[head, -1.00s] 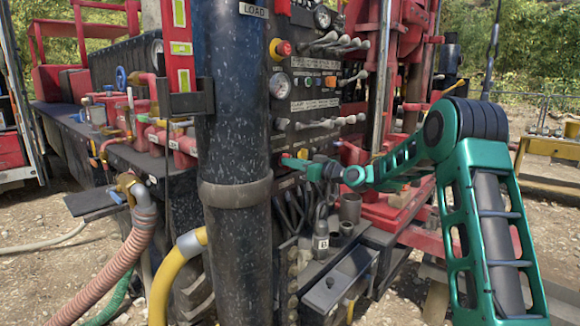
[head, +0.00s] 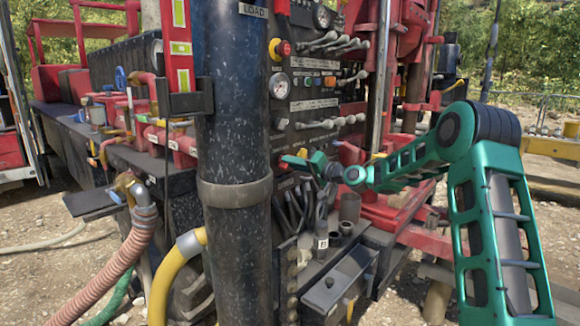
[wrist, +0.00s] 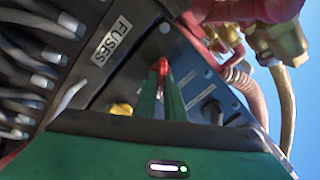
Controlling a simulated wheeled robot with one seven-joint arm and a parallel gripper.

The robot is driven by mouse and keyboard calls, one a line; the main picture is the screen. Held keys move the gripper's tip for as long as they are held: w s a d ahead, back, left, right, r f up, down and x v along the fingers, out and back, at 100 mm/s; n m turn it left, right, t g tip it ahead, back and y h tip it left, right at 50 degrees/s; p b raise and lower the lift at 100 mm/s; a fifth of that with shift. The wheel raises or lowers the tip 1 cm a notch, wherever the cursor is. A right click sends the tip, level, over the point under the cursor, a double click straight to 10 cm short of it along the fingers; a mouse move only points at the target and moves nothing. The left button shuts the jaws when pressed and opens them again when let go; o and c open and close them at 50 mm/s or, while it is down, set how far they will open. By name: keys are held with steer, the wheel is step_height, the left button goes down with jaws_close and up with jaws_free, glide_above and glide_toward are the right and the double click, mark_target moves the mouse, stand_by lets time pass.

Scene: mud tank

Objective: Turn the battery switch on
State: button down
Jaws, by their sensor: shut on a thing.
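The battery switch appears as a small red handle (wrist: 161,66) on the dark control panel. In the wrist view it sits between the tips of my two green fingers. In the head view only a bit of red shows beside the fingertips, low on the panel and right of the big dark column. My gripper (head: 291,161) is shut on the red handle; it also shows in the wrist view (wrist: 162,76). The fingers hide much of the handle, and its markings cannot be read.
A yellow knob (wrist: 122,109) and a "FUSES" label (wrist: 111,41) are close to my fingers. A toggle lever (wrist: 212,112) stands on the other side. The thick dark column (head: 233,130) rises just left of my gripper. Rows of levers (head: 330,122) are above.

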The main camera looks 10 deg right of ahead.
steer(key=shift+w+d+f+m, duration=0.1)
steer(key=shift+d+m, duration=0.05)
steer(key=shift+m, duration=1.05)
steer(key=shift+d+f+m, duration=0.1)
steer(key=shift+d+m, duration=0.05)
steer(key=shift+m, duration=1.05)
steer(key=shift+w+d+f+m, duration=0.1)
steer(key=shift+d+m, duration=0.05)
steer(key=shift+m, duration=1.05)
steer(key=c, duration=1.9)
jaws_free()
steer(key=shift+f, duration=0.1)
steer(key=shift+c, duration=0.2)
steer(key=shift+o, duration=0.5)
steer(key=shift+s+a, duration=0.1)
steer(key=shift+a, duration=0.05)
steer(key=v, duration=1)
steer(key=shift+s+d, duration=0.2)
steer(key=shift+s, duration=0.05)
